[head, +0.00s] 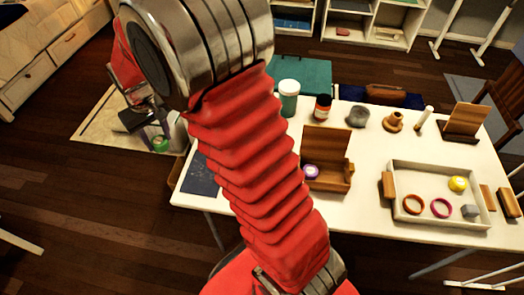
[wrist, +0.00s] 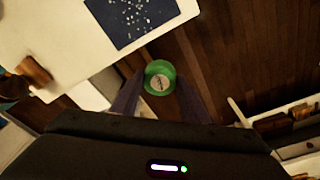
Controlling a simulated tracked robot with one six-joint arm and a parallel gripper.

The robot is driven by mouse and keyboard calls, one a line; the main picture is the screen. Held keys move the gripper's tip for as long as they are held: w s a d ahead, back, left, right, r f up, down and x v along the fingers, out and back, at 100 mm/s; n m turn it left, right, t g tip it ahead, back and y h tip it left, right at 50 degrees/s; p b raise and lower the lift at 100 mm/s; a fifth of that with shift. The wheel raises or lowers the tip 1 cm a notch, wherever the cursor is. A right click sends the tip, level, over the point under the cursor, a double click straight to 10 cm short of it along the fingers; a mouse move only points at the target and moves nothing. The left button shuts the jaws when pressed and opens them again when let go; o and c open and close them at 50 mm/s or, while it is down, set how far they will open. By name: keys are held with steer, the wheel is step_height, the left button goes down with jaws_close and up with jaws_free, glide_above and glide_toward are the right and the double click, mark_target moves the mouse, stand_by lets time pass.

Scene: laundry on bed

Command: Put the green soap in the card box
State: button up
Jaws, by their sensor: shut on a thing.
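The green soap (wrist: 160,70) is a small round green piece with a pale label on its face. My gripper (wrist: 161,84) is shut on it, with one dark finger on each side. In the head view the green soap (head: 160,144) shows at the left, held in the air beyond the table's left edge, with my gripper (head: 153,133) just above it. I cannot surely tell which thing is the card box.
A pale tray (head: 440,224) with rings and a yellow piece stands at right. A dark blue mat (head: 200,176) lies at the table's left end. Dark floor is open at left.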

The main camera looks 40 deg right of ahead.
steer(key=shift+d, duration=0.2)
steer(key=shift+d, duration=0.45)
steer(key=s+d+r, duration=0.1)
steer(key=s+d, duration=0.4)
steer(key=d, duration=0.4)
steer(key=s+d+r+n, duration=0.1)
steer(key=s+d, duration=0.5)
steer(key=d, duration=0.3)
steer(key=s+d+r+n, duration=0.1)
steer(key=s+d+r, duration=0.1)
steer(key=s+d, duration=0.3)
steer(key=d, duration=0.4)
steer(key=shift+s, duration=0.3)
steer(key=shift+f, duration=0.1)
step_height(320, 180, down, 6)
steer(key=shift+f, duration=0.1)
steer(key=shift+f, duration=1.9)
